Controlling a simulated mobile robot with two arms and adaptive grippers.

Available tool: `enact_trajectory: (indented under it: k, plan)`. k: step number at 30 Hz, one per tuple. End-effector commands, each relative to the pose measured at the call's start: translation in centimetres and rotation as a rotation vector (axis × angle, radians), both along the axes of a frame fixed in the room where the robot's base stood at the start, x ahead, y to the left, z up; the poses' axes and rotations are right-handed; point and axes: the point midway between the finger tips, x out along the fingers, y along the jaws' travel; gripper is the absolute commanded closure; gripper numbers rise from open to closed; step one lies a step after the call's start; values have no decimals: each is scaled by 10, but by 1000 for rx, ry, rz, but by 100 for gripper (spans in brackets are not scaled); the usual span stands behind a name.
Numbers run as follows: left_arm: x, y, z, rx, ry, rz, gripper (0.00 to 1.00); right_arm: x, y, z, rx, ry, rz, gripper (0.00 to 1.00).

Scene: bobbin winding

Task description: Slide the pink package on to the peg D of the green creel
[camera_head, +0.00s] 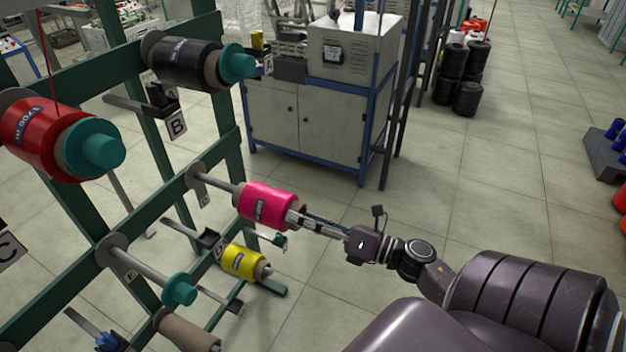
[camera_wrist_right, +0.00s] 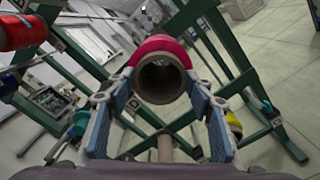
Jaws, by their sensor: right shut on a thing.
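The pink package (camera_head: 265,204) is a pink-wound bobbin on a brown tube. My right gripper (camera_head: 298,220) is shut on the tube's near end; in the right wrist view its blue-padded fingers (camera_wrist_right: 159,120) flank the open brown tube end (camera_wrist_right: 161,79). A grey peg (camera_head: 218,183) of the green creel (camera_head: 147,150) runs from a round disc up to the package's far face, roughly in line with it. The peg's tip is hidden, so how far it enters the tube cannot be told. A small label (camera_head: 203,200) hangs by this peg, its letter unclear. My left gripper is out of view.
Black (camera_head: 188,64) and red (camera_head: 45,135) packages sit on upper pegs with teal caps. A yellow package (camera_head: 245,262) is just below the pink one. A bare peg with a teal cap (camera_head: 179,290) is lower left.

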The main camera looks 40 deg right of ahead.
Motion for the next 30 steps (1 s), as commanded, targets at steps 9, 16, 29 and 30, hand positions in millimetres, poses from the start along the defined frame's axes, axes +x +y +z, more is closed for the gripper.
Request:
enact_trajectory:
  k: [9,16,29,30]
  plan:
    - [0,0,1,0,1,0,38,32,13,2,-1,-3,1,81]
    - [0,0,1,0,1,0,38,34,14,1,0,-2,1,81]
    - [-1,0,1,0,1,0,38,61,25,2,1,-4,1,81]
    - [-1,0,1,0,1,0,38,66,27,2,0,-4,1,81]
